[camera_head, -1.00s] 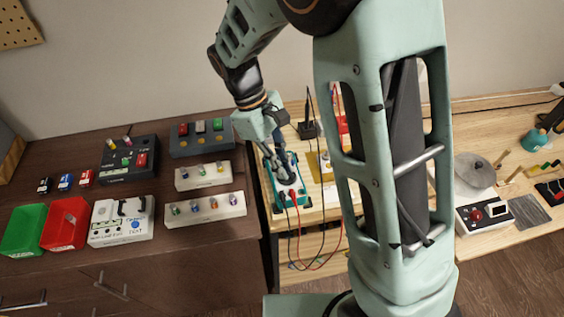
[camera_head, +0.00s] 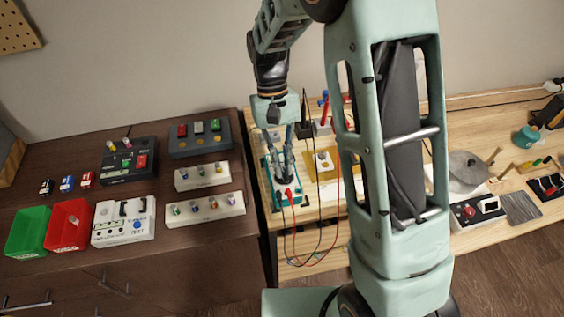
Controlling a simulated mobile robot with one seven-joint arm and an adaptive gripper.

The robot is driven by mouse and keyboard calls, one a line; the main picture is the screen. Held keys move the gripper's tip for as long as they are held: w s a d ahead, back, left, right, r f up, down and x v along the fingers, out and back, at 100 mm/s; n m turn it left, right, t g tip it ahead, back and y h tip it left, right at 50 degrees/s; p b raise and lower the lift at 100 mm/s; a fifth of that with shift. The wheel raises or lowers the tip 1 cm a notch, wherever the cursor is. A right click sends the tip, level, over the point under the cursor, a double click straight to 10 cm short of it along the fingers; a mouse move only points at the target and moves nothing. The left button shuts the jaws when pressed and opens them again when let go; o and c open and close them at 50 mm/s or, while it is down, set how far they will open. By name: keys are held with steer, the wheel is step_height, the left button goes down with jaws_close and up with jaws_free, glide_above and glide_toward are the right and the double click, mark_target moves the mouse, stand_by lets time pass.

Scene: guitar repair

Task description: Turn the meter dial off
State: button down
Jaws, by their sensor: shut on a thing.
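The meter (camera_head: 272,195) is a teal-edged box with a pale face, lying near the left end of the light wooden bench. Red and black leads come out of its near end. My gripper (camera_head: 284,176) points down over the meter face, with its two fingers closed together on the dial. The dial itself is hidden behind the fingers, so its pointer and setting cannot be read.
The bench (camera_head: 320,212) also holds a yellow-and-white board (camera_head: 323,162) just right of the meter. A dark cabinet on the left carries a green bin (camera_head: 27,231), a red bin (camera_head: 67,226) and several control boxes. Loose leads hang over the bench front.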

stand_by(0.3)
steer(key=c, duration=2)
jaws_free()
steer(key=shift+c, duration=0.2)
steer(key=v, duration=1.2)
